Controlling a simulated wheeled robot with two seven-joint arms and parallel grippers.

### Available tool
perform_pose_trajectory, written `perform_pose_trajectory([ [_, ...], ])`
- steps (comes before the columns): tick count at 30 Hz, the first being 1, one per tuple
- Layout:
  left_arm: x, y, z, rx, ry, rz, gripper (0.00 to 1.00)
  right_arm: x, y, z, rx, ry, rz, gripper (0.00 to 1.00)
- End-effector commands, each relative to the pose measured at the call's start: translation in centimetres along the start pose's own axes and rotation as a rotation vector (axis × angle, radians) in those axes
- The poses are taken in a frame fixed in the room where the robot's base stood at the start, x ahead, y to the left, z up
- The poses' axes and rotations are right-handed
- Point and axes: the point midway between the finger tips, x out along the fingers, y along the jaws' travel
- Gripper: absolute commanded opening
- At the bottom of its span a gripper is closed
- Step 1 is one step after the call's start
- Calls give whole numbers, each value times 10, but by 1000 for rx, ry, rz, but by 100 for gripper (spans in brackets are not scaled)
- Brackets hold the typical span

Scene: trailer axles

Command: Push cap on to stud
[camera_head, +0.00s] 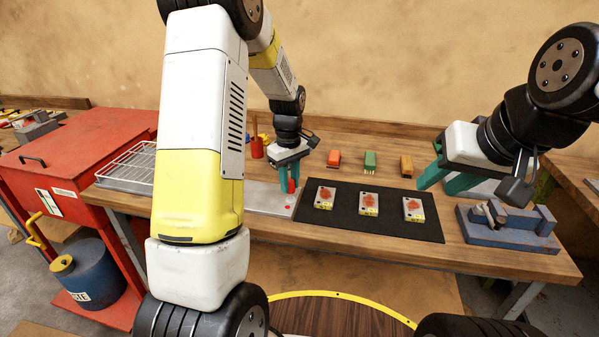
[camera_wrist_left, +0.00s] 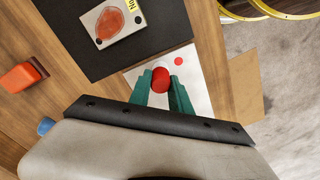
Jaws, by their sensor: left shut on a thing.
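My left gripper (camera_head: 288,186) is shut on a small red cap (camera_wrist_left: 160,79), which sits between its teal fingertips. The red cap is just above or touching the pale plate (camera_head: 262,199); I cannot tell which. A red dot (camera_wrist_left: 178,61) shows on that plate beside the cap. No stud can be made out; the fingers may hide it. My right gripper (camera_head: 447,184) has its teal fingers apart, with nothing seen between them, above the right end of the bench.
A blue fixture (camera_head: 510,231) is at the right. A wire rack (camera_head: 128,165) lies at the left.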

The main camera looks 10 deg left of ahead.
Motion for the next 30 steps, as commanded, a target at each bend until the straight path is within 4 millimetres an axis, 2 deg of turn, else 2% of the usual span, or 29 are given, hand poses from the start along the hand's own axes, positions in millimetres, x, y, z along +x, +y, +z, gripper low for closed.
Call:
perform_pose_trajectory([
  [30,13,0,0,0,0,0,0,0,0,0,0,0,0,36],
])
